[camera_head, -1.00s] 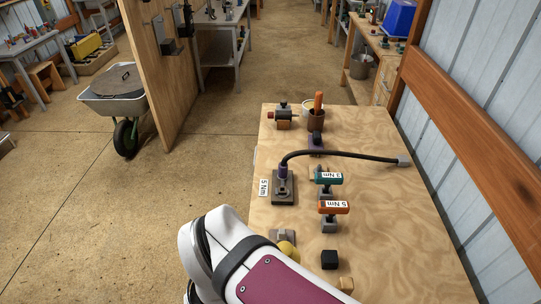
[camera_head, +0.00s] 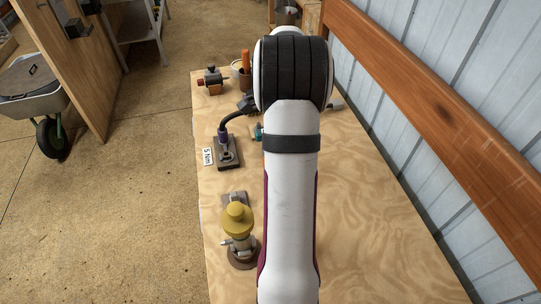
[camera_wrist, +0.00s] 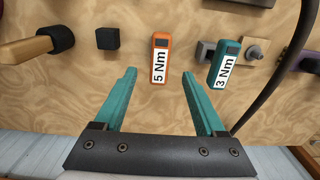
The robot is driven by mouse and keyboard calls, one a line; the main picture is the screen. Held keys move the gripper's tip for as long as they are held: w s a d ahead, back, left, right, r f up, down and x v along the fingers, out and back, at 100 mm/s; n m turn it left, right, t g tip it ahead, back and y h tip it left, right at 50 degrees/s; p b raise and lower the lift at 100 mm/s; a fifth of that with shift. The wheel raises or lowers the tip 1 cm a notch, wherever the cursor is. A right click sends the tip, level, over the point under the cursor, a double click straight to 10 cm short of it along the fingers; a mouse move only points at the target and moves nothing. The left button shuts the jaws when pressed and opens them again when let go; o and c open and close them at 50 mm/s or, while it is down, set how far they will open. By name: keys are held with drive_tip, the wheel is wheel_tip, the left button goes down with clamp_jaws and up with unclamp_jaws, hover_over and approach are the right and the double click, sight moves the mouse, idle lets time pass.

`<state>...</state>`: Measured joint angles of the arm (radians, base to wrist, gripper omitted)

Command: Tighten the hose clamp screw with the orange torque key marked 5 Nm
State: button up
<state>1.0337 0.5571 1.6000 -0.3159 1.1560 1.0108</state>
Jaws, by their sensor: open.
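The orange torque key marked 5 Nm (camera_wrist: 160,58) shows in the wrist view, ahead of my gripper (camera_wrist: 159,76). My gripper's teal fingers are open and apart, with the key beyond and between their tips and nothing held. The teal key marked 3 Nm (camera_wrist: 223,63) is to its right.
A black cube (camera_wrist: 107,38) and a wooden-handled piece (camera_wrist: 28,49) lie left of the orange key in the wrist view. A yellow-topped fitting (camera_head: 237,224) stands at the table's left front. The hose (camera_wrist: 278,75) arcs past the teal key.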

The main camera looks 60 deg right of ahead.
wheel_tip(320, 180, down, 10)
drive_tip(key=shift+a, duration=0.1)
clamp_jaws()
idle(0.4)
